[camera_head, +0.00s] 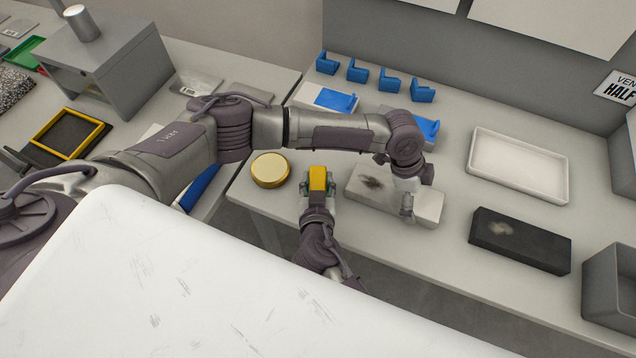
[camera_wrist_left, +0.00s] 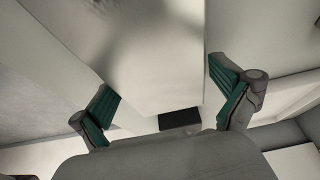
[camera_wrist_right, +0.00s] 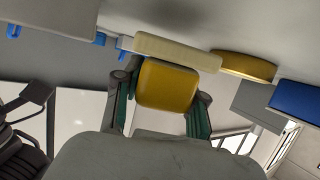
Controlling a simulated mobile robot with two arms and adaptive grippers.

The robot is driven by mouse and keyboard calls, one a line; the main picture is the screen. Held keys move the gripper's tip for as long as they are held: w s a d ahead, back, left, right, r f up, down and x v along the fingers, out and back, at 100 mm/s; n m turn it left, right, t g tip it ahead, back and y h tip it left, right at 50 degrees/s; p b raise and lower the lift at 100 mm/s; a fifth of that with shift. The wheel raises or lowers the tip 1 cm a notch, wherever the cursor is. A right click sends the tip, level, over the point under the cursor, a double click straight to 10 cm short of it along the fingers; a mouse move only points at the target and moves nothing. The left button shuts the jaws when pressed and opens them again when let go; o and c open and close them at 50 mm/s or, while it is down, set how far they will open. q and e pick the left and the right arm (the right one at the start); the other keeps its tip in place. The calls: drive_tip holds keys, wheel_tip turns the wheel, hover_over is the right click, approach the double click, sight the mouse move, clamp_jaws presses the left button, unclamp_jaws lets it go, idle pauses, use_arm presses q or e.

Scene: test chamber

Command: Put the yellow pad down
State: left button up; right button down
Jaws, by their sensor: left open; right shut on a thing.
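The yellow pad (camera_head: 318,178) is in my right gripper (camera_head: 317,190), near the front edge of the table, left of a pale grey block (camera_head: 372,194) with a dark smudge. The right wrist view shows the yellow pad (camera_wrist_right: 167,86) between the green-lined fingers of my right gripper (camera_wrist_right: 160,110). My left gripper (camera_head: 408,210) points down at the right part of the pale block. In the left wrist view my left gripper (camera_wrist_left: 168,105) is open, with the pale block (camera_wrist_left: 155,60) between its spread fingers; I cannot tell whether they touch it.
A round yellow tin (camera_head: 270,170) stands left of the pad. A white tray (camera_head: 562,190), a black block (camera_head: 520,240) and a grey bin (camera_head: 610,285) are to the right. Blue brackets (camera_head: 357,71) stand at the back. Tabletop between pale block and tray is clear.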

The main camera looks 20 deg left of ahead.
drive_tip(key=shift+f, duration=0.95)
drive_tip(key=shift+f, duration=0.15)
drive_tip(key=c, duration=0.7)
unclamp_jaws()
drive_tip(key=shift+o, duration=0.2)
drive_tip(key=shift+s+r, duration=0.1)
drive_tip(key=shift+r, duration=0.1)
drive_tip(key=v, duration=1.1)
drive_tip(key=shift+s+d, duration=0.2)
drive_tip(key=shift+s, duration=0.15)
